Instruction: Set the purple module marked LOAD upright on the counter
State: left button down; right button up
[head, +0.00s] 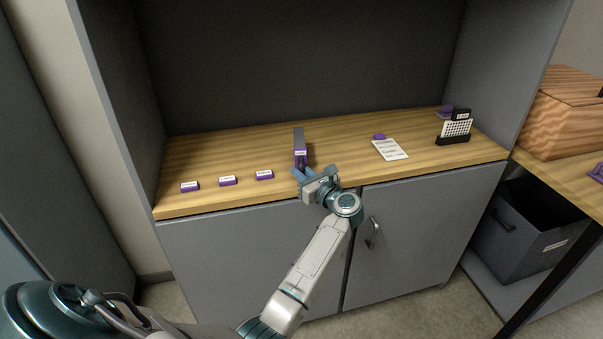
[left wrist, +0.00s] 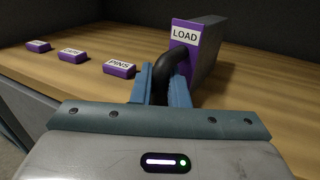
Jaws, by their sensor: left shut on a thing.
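The purple module marked LOAD (head: 299,140) is a slab with a grey body and a purple front with a white label. It is on or just above the wooden counter (head: 345,135), near the middle; I cannot tell whether its bottom touches. It looks upright, long side running back. In the left wrist view the module (left wrist: 211,48) shows its LOAD label and a black curved handle (left wrist: 166,66) on the front. My left gripper (head: 301,170) is in front of it, and its blue fingers (left wrist: 166,84) are shut on that handle. My right gripper is not in view.
Several small purple labelled blocks, one marked PINS (left wrist: 120,69), lie left along the counter's front edge; one shows here (head: 264,175). A white printed card (head: 390,149) and a black stand with a white grid (head: 456,130) are to the right. Cabinet walls enclose the counter's sides and back.

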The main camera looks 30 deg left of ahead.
pick_arm(q)
jog(key=shift+f, duration=0.1)
grip_release()
dwell(0.6)
dwell(0.4)
jog(key=shift+d, duration=0.15)
jog(key=shift+s+d, duration=0.15)
jog(key=shift+d, duration=0.2)
jog(key=b+v, duration=0.2)
jog(key=v, duration=0.5)
dwell(0.9)
dwell(0.4)
